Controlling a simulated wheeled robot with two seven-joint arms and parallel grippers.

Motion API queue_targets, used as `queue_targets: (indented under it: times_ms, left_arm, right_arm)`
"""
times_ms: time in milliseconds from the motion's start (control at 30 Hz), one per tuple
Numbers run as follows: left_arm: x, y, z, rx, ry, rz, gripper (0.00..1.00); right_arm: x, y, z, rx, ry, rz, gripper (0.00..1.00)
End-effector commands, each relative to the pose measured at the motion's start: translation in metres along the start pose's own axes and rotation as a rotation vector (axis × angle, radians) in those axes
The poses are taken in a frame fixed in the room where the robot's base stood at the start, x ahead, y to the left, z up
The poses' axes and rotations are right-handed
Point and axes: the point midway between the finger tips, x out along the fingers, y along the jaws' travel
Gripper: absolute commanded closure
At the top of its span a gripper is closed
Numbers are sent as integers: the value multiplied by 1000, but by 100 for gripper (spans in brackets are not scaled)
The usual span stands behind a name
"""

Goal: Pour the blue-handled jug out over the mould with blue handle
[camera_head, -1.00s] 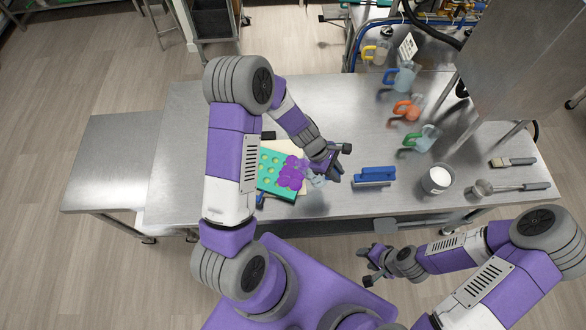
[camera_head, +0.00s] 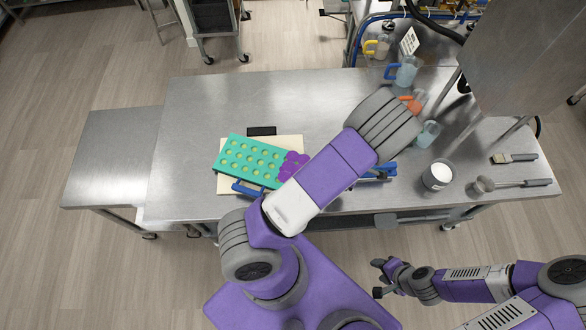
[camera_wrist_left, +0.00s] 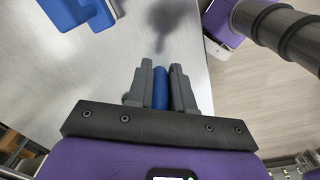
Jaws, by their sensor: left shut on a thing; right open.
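The teal mould (camera_head: 262,152) with round cells lies on a pale board, with a blue handle (camera_head: 247,189) along its near edge. A jug with a blue handle (camera_head: 403,71) stands at the table's back right. My left arm hides its own gripper in the head view. In the left wrist view, my left gripper (camera_wrist_left: 160,88) is shut on an upright blue bar like a handle (camera_wrist_left: 161,86). The rest of that held thing is hidden, so I cannot tell whether it is a jug. My right gripper (camera_head: 379,278) is open and empty, in front of the table.
A purple lobed piece (camera_head: 292,166) lies at the mould's right end. A blue tool (camera_head: 385,172) is partly behind my left arm. Yellow-handled (camera_head: 377,46) and orange-handled (camera_head: 412,103) jugs, a white-filled pot (camera_head: 437,176) and a ladle (camera_head: 512,184) are on the right. The table's left is clear.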

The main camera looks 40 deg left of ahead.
Motion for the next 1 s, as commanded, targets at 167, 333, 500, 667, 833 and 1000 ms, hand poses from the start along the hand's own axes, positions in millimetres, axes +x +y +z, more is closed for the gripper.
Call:
queue_targets:
  times_ms: [167,333,500,667,833,1000]
  left_arm:
    - [-14,2,2,5,-3,4,100]
    - [-34,2,2,7,-3,3,100]
    - [-48,2,1,5,-3,1,100]
    - [-51,-1,3,6,-3,-1,100]
    - [-51,-18,13,7,-4,-2,100]
    - [-52,-35,24,8,-3,-2,100]
  right_arm:
    - [0,0,0,-1,0,-1,52]
    - [0,0,0,-1,0,0,52]
    - [0,0,0,-1,0,0,52]
    - [0,0,0,-1,0,0,52]
    - [0,0,0,-1,0,0,52]
    - [0,0,0,0,0,0,52]
